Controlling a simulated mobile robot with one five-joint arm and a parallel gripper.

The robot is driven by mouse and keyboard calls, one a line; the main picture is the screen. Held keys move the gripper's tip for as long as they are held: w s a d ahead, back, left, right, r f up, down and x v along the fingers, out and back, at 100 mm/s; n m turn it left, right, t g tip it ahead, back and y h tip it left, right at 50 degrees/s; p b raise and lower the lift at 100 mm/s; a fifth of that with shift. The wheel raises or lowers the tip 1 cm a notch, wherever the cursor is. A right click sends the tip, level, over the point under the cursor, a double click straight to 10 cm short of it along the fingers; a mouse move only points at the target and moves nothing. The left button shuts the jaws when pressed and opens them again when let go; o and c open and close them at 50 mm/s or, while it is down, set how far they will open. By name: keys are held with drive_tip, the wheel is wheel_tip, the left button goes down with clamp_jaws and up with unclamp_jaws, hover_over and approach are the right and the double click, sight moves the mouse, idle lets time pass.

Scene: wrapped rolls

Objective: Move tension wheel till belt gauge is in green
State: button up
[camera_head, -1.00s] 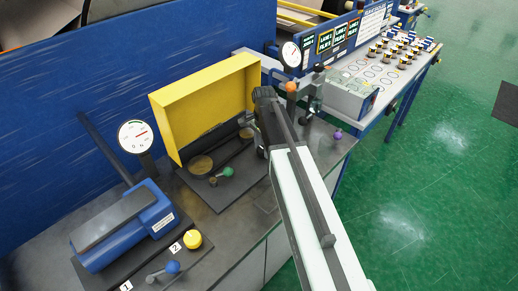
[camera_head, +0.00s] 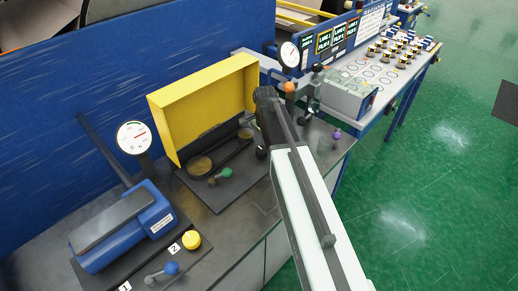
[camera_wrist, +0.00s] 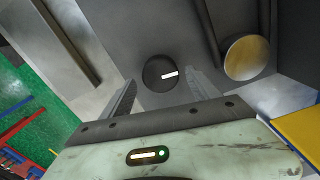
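A black round knob with a white mark (camera_wrist: 160,73) lies between the fingers of my gripper (camera_wrist: 163,88) in the wrist view. The fingers are apart, one on each side of it; I cannot tell whether they touch it. In the head view my gripper's dark end (camera_head: 266,112) is over the right side of the dark plate, beside the open yellow cover (camera_head: 205,105), and its fingertips are hard to make out. A white round gauge (camera_head: 133,137) stands left of the cover; another gauge (camera_head: 289,53) stands to its right. Their needles are too small to read surely.
Brass discs (camera_head: 200,166) and a green-knobbed handle (camera_head: 225,173) sit on the plate. A blue machine (camera_head: 125,225), a yellow knob (camera_head: 191,239) and a blue-knobbed lever (camera_head: 171,268) are at the front left. A control desk (camera_head: 385,65) is at the right, with green floor (camera_head: 440,190) beyond.

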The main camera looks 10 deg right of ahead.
sight(263, 150)
drive_tip(key=shift+a, duration=0.2)
wheel_tip(263, 150, up, 8)
drive_tip(key=p, duration=0.8)
drive_tip(key=shift+f, duration=0.1)
drive_tip(key=shift+s+a, duration=0.1)
drive_tip(key=shift+s, duration=0.05)
